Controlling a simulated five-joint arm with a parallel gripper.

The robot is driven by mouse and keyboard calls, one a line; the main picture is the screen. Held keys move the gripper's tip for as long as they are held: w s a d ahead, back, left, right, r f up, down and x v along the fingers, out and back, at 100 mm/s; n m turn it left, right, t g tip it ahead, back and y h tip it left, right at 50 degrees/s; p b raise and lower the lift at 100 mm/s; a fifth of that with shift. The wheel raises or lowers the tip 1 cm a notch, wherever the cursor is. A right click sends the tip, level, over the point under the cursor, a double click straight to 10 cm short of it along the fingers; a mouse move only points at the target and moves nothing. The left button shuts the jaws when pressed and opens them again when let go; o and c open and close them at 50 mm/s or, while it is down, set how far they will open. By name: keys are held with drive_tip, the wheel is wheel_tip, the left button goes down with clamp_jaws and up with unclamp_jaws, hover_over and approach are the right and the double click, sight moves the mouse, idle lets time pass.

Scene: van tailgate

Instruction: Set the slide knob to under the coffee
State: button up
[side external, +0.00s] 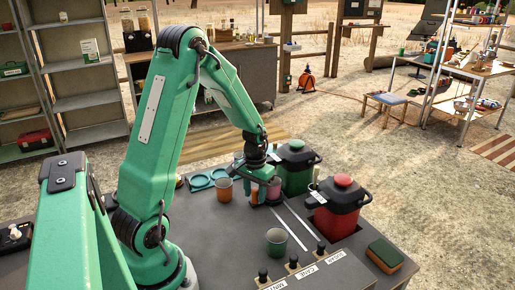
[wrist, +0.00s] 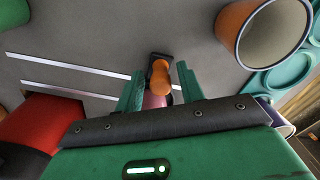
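In the side view my gripper (side external: 263,187) points down at the worktop beside the green urn. In the wrist view my gripper (wrist: 160,88) has its two green fingers apart, with a gap around an orange knob (wrist: 160,76) on a dark base. Something pink shows just below the knob between the fingers. Two pale parallel strips (side external: 292,228) run along the worktop; they also show in the wrist view (wrist: 70,66). The red urn (side external: 337,204) and green urn (side external: 296,170) carry small tags too small to read. Which one is coffee I cannot tell.
An orange cup (side external: 224,190) stands left of my gripper, near teal rings (side external: 201,181). A green cup (side external: 277,241) stands in front. Several small black knobs with white labels (side external: 303,271) line the front edge. A green and brown block (side external: 384,256) lies at the right corner.

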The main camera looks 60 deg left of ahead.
clamp_jaws()
drive_tip(key=shift+a, duration=2)
drive_tip(key=shift+o, duration=1.1)
unclamp_jaws()
drive_tip(key=shift+r, duration=0.1)
wheel_tip(320, 180, up, 8)
